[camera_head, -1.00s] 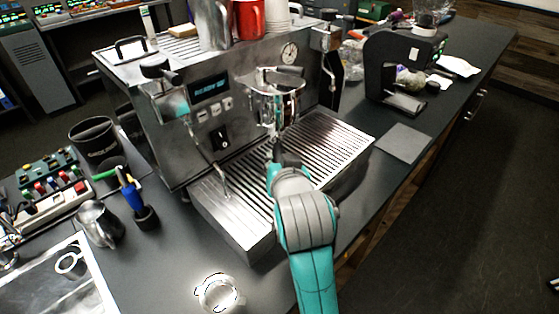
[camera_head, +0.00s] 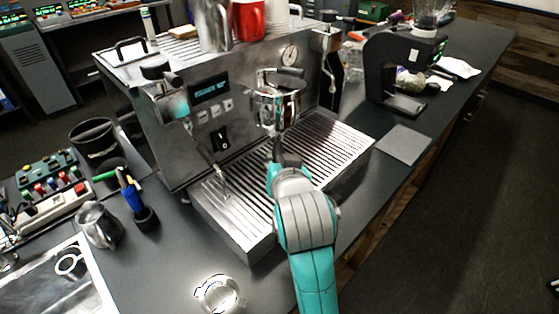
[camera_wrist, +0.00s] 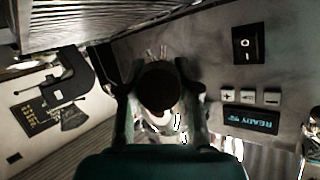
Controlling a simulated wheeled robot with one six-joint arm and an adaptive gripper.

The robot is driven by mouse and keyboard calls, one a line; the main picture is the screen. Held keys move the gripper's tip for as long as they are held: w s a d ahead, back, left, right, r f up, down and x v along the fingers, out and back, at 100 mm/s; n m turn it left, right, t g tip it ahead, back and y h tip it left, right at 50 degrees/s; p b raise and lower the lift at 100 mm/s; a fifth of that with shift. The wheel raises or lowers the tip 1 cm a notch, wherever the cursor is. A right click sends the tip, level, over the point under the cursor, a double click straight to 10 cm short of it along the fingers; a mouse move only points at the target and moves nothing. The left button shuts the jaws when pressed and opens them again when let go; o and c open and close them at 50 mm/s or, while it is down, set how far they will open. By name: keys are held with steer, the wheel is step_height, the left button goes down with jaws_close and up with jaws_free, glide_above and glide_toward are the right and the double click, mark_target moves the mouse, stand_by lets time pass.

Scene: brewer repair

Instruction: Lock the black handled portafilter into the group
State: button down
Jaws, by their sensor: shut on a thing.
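The espresso machine's chrome group (camera_head: 277,84) is on its front face, under the gauge. A chrome portafilter basket (camera_head: 279,108) appears at or just under the group. I cannot tell whether its lugs are engaged. My gripper (camera_head: 279,152) is in front of the group, above the drip tray, and mostly hides the handle in the head view. In the wrist view, the round black end of the portafilter handle (camera_wrist: 158,85) sits between the two fingers of my gripper (camera_wrist: 160,108), which are shut on it.
The slatted drip tray (camera_head: 322,148) lies below my gripper. A steam wand (camera_head: 208,160) hangs to the left. A loose metal ring-shaped piece (camera_head: 218,293) lies on the front counter. A black grinder (camera_head: 398,75) and a flat grey mat (camera_head: 402,143) are on the right.

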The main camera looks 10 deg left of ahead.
steer(key=shift+r, duration=1.55)
stand_by(3.4)
steer(key=shift+d, duration=0.1)
steer(key=w+d+n+g+y, duration=0.4)
steer(key=d+n+g+y, duration=0.2)
steer(key=n+y, duration=0.2)
steer(key=shift+w+d+n, duration=0.15)
steer(key=shift+d+n, duration=0.15)
steer(key=shift+d, duration=0.05)
stand_by(1.3)
steer(key=c, duration=0.7)
jaws_free()
steer(key=shift+c, duration=0.2)
